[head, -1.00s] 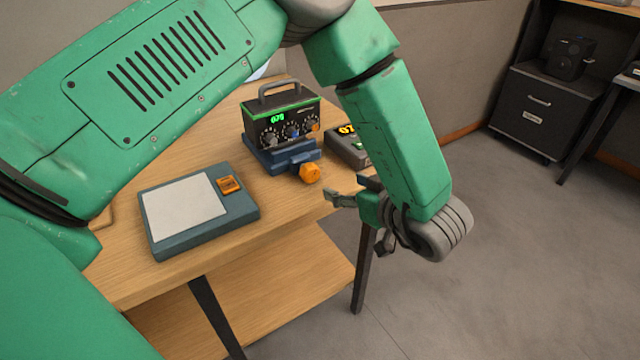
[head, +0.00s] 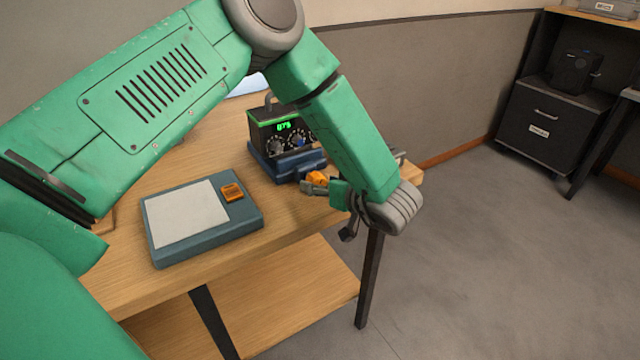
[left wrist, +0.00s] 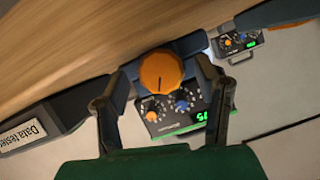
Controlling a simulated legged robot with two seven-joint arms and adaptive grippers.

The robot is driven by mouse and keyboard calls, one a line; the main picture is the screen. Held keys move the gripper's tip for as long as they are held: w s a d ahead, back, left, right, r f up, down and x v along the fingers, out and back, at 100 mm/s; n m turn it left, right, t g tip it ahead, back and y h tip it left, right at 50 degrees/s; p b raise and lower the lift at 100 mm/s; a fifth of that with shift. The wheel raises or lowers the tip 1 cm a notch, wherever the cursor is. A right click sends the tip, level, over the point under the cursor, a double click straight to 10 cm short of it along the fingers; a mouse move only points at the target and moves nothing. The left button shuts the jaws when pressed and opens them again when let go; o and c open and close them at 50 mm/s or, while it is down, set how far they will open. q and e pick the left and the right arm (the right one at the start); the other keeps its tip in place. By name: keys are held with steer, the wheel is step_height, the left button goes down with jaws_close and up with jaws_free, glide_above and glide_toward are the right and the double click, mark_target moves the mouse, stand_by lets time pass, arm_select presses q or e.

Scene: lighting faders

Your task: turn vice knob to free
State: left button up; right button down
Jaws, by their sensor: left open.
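The vice (head: 284,164) is a blue clamp on the wooden table, with a black box with dials (head: 276,130) standing in it. Its orange knob (head: 317,178) faces the front and is partly hidden by my gripper in the head view. In the left wrist view the knob (left wrist: 160,72) is round with a dark line, and lies between the fingertips. My left gripper (head: 312,187) is open, one finger to each side of the knob; I cannot tell if either touches it. My right gripper is not in view.
A blue-grey pad (head: 203,218) with a pale panel and an orange switch lies on the table (head: 130,280), left of the vice. A second device (left wrist: 236,44) shows in the left wrist view. A black cabinet (head: 545,115) stands far right; the floor between is clear.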

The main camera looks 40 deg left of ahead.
arm_select(q)
steer(key=shift+w+a+f, duration=0.1)
steer(key=shift+a+f, duration=0.1)
steer(key=shift+a, duration=0.2)
steer(key=c, duration=1.1)
steer(key=shift+r+n+t+p, duration=0.25)
steer(key=shift+n+t+p, duration=0.2)
steer(key=shift+p, duration=0.25)
steer(key=shift+c, duration=0.2)
steer(key=shift+n+h+p, duration=0.3)
steer(key=shift+n, duration=0.15)
steer(key=shift+f+n+t+h+p, duration=0.2)
steer(key=shift+n+t+h+p, duration=0.1)
steer(key=shift+n+t, duration=0.65)
steer(key=o, duration=1.1)
steer(key=shift+o, duration=0.2)
steer(key=shift+d, duration=0.1)
